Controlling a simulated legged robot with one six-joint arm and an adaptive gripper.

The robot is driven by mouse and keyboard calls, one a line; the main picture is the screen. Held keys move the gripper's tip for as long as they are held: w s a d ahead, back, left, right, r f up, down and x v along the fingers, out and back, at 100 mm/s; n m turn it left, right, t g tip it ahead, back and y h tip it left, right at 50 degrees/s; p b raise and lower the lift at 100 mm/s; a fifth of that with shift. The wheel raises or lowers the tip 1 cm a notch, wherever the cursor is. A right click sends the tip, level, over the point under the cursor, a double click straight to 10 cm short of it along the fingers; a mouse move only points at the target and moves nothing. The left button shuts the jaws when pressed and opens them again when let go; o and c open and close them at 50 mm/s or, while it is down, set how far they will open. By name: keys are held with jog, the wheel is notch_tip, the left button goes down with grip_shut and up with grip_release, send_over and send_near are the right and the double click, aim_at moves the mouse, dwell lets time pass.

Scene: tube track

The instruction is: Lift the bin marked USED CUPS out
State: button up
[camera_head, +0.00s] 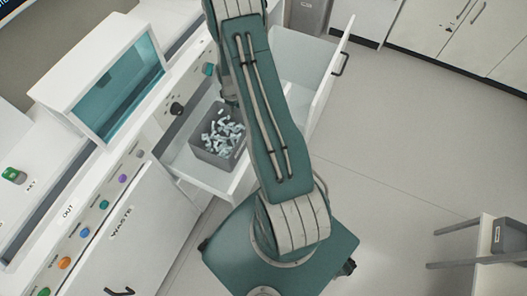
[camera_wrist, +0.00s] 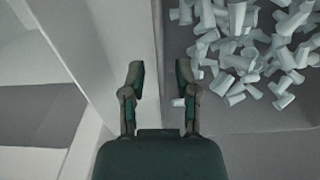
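A dark grey bin (camera_head: 212,158) full of pale cups stands in an open white drawer or compartment in the head view; no label on it is readable. In the wrist view the bin (camera_wrist: 262,147) fills the right side, with many small white cups (camera_wrist: 245,45) inside. My gripper (camera_wrist: 159,75) is open and empty in the wrist view. Its fingers lie on either side of the bin's left wall (camera_wrist: 162,40) as seen from above; whether they touch it I cannot tell. In the head view my arm hides the gripper and part of the bin.
The white drawer (camera_head: 326,95) with a dark handle is pulled out on the right. A white cabinet with a WASTE door (camera_head: 125,225) and coloured knobs stands at left. A stand (camera_head: 490,262) holding a grey box is at lower right. The floor between is clear.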

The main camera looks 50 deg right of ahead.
grip_shut()
jog(key=shift+r, duration=0.1)
notch_tip(320, 180, up, 12)
jog(key=shift+r, duration=0.2)
dwell(1.9)
